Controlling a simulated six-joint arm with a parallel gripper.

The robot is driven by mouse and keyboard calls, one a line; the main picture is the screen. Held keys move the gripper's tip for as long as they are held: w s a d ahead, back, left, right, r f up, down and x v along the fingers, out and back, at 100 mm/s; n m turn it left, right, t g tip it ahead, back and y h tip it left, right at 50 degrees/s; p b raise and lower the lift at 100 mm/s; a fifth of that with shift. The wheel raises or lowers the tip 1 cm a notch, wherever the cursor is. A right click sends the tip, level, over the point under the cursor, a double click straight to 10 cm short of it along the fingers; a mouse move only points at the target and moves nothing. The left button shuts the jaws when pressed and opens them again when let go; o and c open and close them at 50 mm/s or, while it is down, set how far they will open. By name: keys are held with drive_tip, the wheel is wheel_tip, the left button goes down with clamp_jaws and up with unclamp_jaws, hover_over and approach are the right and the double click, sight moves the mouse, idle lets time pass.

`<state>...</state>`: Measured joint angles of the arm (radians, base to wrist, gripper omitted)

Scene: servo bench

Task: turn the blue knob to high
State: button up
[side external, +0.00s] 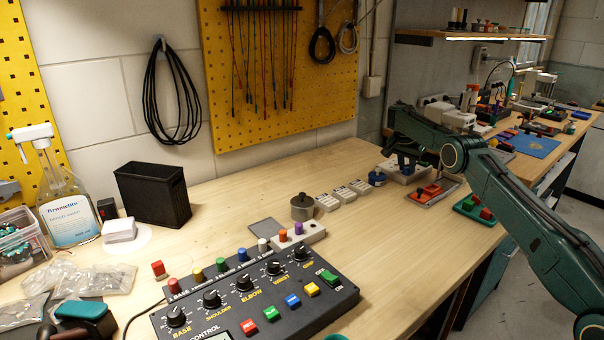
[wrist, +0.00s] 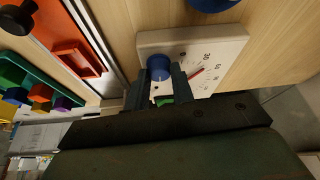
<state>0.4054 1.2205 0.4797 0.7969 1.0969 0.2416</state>
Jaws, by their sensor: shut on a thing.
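The blue knob (wrist: 159,67) stands on a white panel (wrist: 230,42) in the wrist view. A red mark (wrist: 196,72) and printed numbers, one reading 30, lie to the knob's right; I cannot tell the knob's setting. My gripper (wrist: 160,80) is shut on the knob, with a dark finger on either side of it. A small green part (wrist: 165,101) shows between the fingers. In the side view my gripper (side external: 405,166) reaches down to the white panel (side external: 393,175) at the back of the bench, and the fingers largely hide the knob.
A round blue thing (side external: 376,178) sits just left of the panel, beside several white blocks (side external: 343,194). A grey tray with orange parts (side external: 431,192) and a green tray (side external: 477,210) lie to the right.

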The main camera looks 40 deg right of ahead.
sight(407, 168)
drive_tip(key=shift+d+r, duration=0.1)
drive_tip(key=o, duration=1)
drive_tip(key=shift+v, duration=1.5)
drive_tip(key=shift+s+a, duration=0.3)
drive_tip(key=shift+a, duration=1.7)
drive_tip(key=shift+s+a, duration=0.3)
drive_tip(key=shift+a, duration=1.7)
drive_tip(key=shift+s+a, duration=0.3)
drive_tip(key=shift+a, duration=1.7)
